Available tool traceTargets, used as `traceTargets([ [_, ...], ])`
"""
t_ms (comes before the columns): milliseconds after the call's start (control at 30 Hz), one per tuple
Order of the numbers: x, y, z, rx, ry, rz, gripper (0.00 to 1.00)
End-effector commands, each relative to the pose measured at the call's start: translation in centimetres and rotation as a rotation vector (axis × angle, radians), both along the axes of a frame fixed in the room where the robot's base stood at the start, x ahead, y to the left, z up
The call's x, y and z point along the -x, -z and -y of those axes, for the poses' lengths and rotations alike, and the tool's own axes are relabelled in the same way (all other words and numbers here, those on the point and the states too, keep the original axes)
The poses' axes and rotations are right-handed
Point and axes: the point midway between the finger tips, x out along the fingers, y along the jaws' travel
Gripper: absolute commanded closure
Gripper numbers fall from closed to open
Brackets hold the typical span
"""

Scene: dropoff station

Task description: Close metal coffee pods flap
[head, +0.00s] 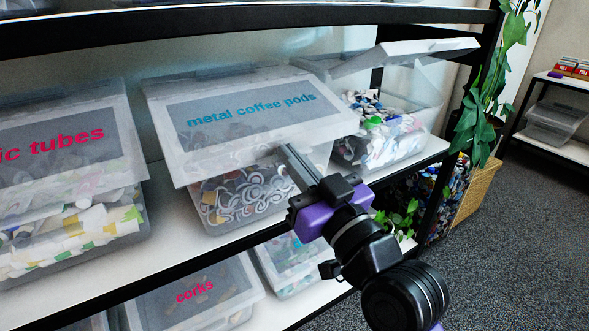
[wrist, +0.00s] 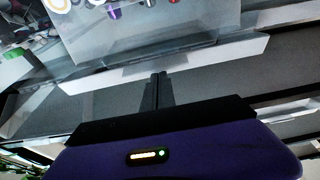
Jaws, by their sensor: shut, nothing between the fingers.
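The metal coffee pods bin (head: 225,217) is a clear tub of round pods on the shelf. Its translucent flap (head: 163,120), labelled "metal coffee pods", extends over the bin and slopes down towards the front. Whether it sits fully flat on the rim is unclear. My gripper (head: 287,150) has its fingers together and empty, with the tips at the flap's front edge, right of its middle. Whether they touch it is unclear. In the wrist view the shut fingers (wrist: 159,82) point at a pale edge strip (wrist: 185,66), with clear plastic and pods beyond.
Right of it stands a bin (head: 425,95) with its lid (head: 430,50) raised. Left is a bin labelled "ic tubes" (head: 60,140). A corks bin (head: 195,292) is on the lower shelf. A plant (head: 483,110) stands at the shelf's right end, with open carpet (head: 520,250) beyond.

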Motion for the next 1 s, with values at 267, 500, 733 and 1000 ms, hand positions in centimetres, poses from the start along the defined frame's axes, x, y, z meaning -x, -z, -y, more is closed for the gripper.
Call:
traceTargets([
  [267, -0.5, 2.0, -0.4, 0.003, 0.0, -0.003, 1.0],
  [500, -0.8, 2.6, -0.5, 0.004, -0.001, -0.006, 1.0],
  [733, -0.9, 3.0, -0.6, 0.007, -0.001, -0.012, 1.0],
  [1000, -0.9, 3.3, -0.7, 0.011, -0.002, -0.017, 1.0],
])
